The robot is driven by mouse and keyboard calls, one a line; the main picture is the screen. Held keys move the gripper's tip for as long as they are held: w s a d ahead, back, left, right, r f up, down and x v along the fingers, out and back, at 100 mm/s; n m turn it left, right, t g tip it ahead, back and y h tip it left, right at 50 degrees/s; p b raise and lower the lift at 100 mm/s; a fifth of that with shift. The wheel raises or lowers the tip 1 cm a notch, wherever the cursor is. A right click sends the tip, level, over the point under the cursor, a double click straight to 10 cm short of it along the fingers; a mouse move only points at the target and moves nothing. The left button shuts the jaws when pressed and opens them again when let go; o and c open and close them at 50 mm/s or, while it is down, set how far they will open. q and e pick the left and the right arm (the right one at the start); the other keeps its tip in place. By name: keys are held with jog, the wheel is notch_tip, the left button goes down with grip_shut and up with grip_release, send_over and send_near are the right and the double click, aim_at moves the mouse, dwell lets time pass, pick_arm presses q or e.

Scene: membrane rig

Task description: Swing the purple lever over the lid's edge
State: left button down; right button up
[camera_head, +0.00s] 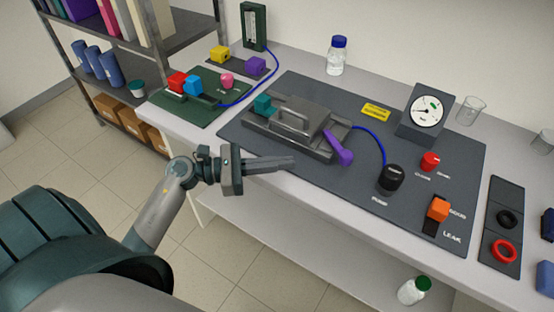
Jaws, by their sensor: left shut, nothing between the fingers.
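A teal block (263,105) is on the box's left side. My left gripper (293,163) is shut and empty, pointing right at the front edge of the dark panel, in front of the box and left of the lever. It looks apart from the lever. My right gripper does not show.
The dark panel (270,90) also carries a black knob (391,178), a red knob (430,161), an orange switch (438,209) and a gauge (424,112). A blue tube (376,139) curves from the box. A green mat (197,109) with coloured blocks lies left.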

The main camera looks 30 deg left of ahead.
pick_arm(q)
jog(key=p, duration=0.5)
send_near(340, 157)
jog(key=x, duration=0.5)
jog(key=shift+r, duration=0.25)
jog(key=shift+w+d+f, duration=0.15)
jog(key=shift+w+d, duration=0.25)
jog(key=shift+d, duration=0.05)
jog(key=shift+w+d, duration=0.1)
jog(key=shift+d, duration=0.05)
jog(key=shift+d, duration=0.1)
